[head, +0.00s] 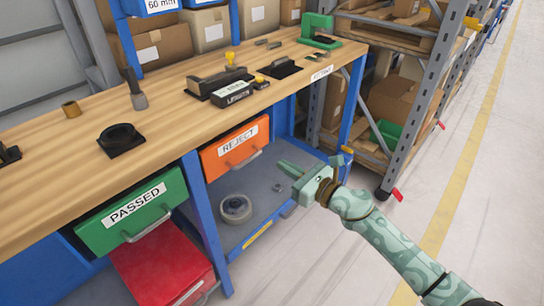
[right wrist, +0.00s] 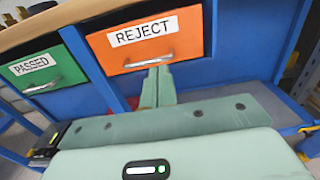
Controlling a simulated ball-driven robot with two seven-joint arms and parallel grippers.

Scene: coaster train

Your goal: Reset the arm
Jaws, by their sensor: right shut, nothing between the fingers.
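My right arm comes in from the lower right in the head view. Its pale green gripper (head: 288,168) is out in front of the bench's open lower bay, to the right of the orange REJECT drawer (head: 236,143). The gripper is shut and holds nothing. In the right wrist view the shut fingers (right wrist: 158,86) point toward the REJECT drawer (right wrist: 150,40) and overlap the area just below its handle; I cannot tell the exact gap. My left gripper is not in view.
The wooden bench top (head: 60,150) carries a black ring fixture (head: 121,138), a green press (head: 318,30) and small parts. The green PASSED drawer (head: 135,208) stands left, above a red bin (head: 165,262). A tape roll (head: 236,208) lies on the lower shelf. Floor at right is clear.

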